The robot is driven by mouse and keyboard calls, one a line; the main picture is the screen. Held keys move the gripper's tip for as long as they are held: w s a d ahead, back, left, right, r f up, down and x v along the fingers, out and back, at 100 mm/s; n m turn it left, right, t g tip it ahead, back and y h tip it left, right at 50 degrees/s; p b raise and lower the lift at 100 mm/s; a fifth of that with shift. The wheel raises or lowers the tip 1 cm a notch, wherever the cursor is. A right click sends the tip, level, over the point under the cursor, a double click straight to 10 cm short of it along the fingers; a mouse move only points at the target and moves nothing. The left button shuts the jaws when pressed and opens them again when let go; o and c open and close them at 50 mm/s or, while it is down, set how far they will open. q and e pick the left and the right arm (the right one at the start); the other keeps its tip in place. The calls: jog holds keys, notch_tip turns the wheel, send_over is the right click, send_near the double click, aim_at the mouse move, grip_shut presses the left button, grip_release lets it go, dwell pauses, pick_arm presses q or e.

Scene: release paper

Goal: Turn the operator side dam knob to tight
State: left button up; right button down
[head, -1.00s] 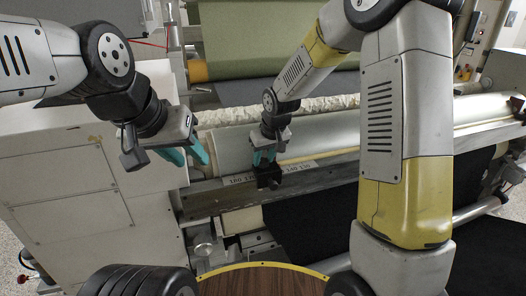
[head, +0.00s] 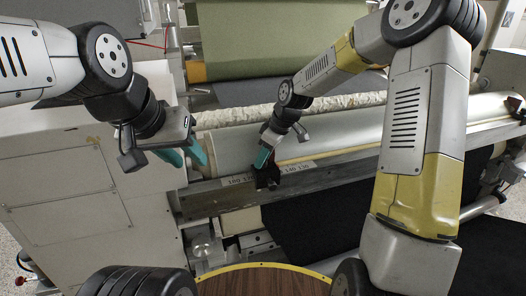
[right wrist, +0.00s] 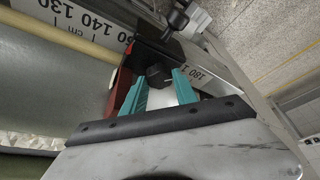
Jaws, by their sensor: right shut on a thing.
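The side dam is a black block with a red side (right wrist: 124,88), sitting on the ruled rail; in the head view the black block (head: 268,178) is small and partly hidden by my right gripper. Its dark knob (right wrist: 158,76) shows in the right wrist view between the teal fingertips. My right gripper (right wrist: 160,88) is shut on this knob; in the head view the gripper (head: 263,157) is seen nearly edge-on, tilted above the block. Any tight mark on the knob cannot be made out. My left gripper (head: 186,156) is open and empty, left of the dam and apart from it.
The ruled rail (head: 345,170) runs along the machine front, with a long pale roller (head: 340,130) behind it. A white machine cabinet (head: 70,190) stands at the left. Dark sheet (head: 320,215) hangs below the rail. A wooden round top (head: 262,283) is at the bottom.

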dwell(0.4)
jog(key=c, duration=1)
grip_release()
jog(key=shift+o, duration=0.2)
jog(key=shift+r, duration=0.1)
